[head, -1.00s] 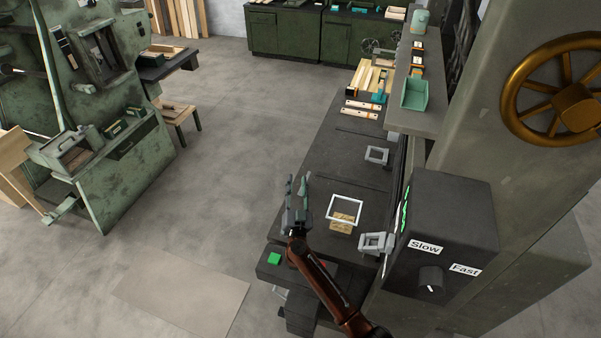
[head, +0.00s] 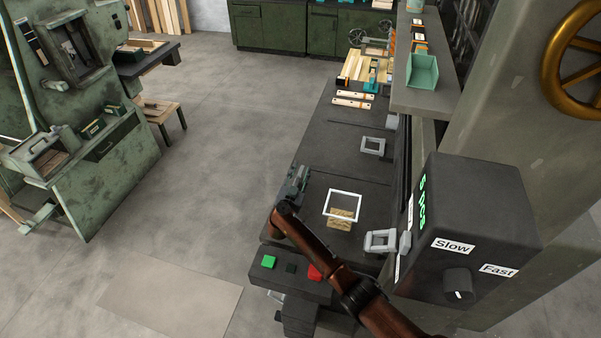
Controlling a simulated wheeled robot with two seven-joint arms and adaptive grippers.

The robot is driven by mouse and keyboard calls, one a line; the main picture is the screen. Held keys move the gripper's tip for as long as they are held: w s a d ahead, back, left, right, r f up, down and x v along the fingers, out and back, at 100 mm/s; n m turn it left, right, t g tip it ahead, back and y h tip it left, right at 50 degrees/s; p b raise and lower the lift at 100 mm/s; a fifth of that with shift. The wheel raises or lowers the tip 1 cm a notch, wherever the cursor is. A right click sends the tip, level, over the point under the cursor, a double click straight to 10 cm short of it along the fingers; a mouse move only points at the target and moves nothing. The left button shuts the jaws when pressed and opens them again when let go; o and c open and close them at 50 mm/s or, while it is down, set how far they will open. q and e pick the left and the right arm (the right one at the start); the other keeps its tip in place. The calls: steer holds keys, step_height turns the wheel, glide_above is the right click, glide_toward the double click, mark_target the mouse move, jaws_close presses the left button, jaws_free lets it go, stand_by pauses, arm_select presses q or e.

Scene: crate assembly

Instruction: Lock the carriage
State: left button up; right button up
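A dark machine bed (head: 318,150) runs away from me along the machine. A grey square-ring handle (head: 380,241) sits at its near right, beside the control box. A second grey ring handle (head: 372,146) stands farther along the bed. I cannot tell which part locks the carriage. My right gripper (head: 298,176) is over the bed's left edge, apart from both handles. Its fingers are small and seen edge-on, so their opening is unclear. My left gripper is out of view.
The control box (head: 468,215) at right has a Slow/Fast knob (head: 458,284) and green digits. A green button (head: 268,262) and a red button (head: 315,271) are on the near panel. A shelf with a teal bin (head: 423,72) overhangs the right. Open floor lies left.

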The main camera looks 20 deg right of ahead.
steer(key=shift+d, duration=0.1)
steer(key=shift+c, duration=0.6)
jaws_close()
